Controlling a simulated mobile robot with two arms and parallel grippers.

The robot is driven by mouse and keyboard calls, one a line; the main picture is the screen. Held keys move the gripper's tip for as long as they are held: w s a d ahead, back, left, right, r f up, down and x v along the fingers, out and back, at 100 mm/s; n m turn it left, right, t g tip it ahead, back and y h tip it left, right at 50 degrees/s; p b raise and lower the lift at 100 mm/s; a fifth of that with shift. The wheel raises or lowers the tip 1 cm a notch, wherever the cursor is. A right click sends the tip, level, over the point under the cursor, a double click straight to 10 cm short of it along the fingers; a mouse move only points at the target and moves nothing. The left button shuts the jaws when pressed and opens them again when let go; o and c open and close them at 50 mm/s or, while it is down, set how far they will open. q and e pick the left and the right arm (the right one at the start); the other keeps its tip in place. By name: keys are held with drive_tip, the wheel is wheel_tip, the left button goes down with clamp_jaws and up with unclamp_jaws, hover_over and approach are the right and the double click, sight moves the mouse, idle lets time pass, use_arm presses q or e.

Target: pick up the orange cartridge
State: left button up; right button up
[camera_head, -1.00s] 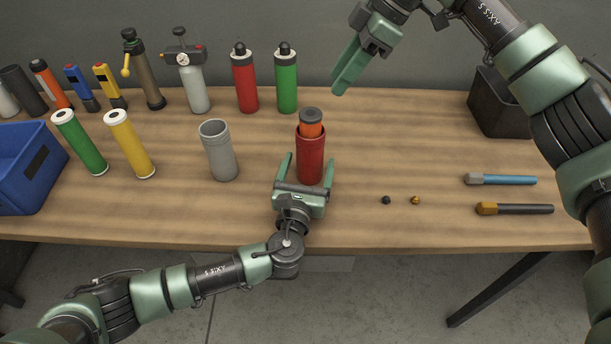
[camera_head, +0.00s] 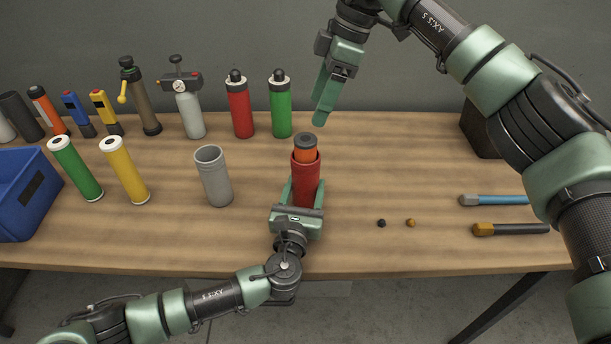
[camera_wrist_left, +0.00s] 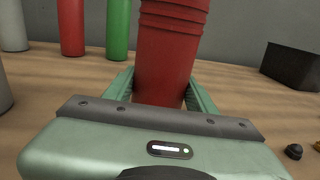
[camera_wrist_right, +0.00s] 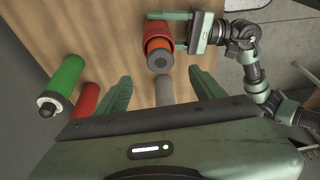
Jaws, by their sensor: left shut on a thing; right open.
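The orange cartridge (camera_head: 305,154) has a dark grey cap and stands upright in an open red cylinder (camera_head: 307,178), with only its top above the rim. In the right wrist view the cartridge (camera_wrist_right: 158,43) shows its cap toward the camera. My left gripper (camera_head: 303,192) is shut around the lower part of the red cylinder, which also fills the middle of the left wrist view (camera_wrist_left: 170,55). My right gripper (camera_head: 320,118) is open and empty, pointing down above and slightly behind the cartridge, apart from it.
An empty grey cylinder (camera_head: 214,178) stands left of the red one. Red (camera_head: 239,108) and green (camera_head: 281,108) bottles stand behind. Two small knobs (camera_head: 396,223) and two brushes (camera_head: 510,229) lie at right. A dark bin (camera_head: 478,130) is back right, a blue bin (camera_head: 25,190) at left.

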sight(305, 138)
drive_tip(key=a+r+h, duration=0.2)
drive_tip(key=a+h, duration=0.2)
drive_tip(key=f, duration=0.8)
drive_tip(key=d+f, duration=0.1)
drive_tip(key=f, duration=0.3)
drive_tip(key=shift+s, duration=0.15)
clamp_jaws()
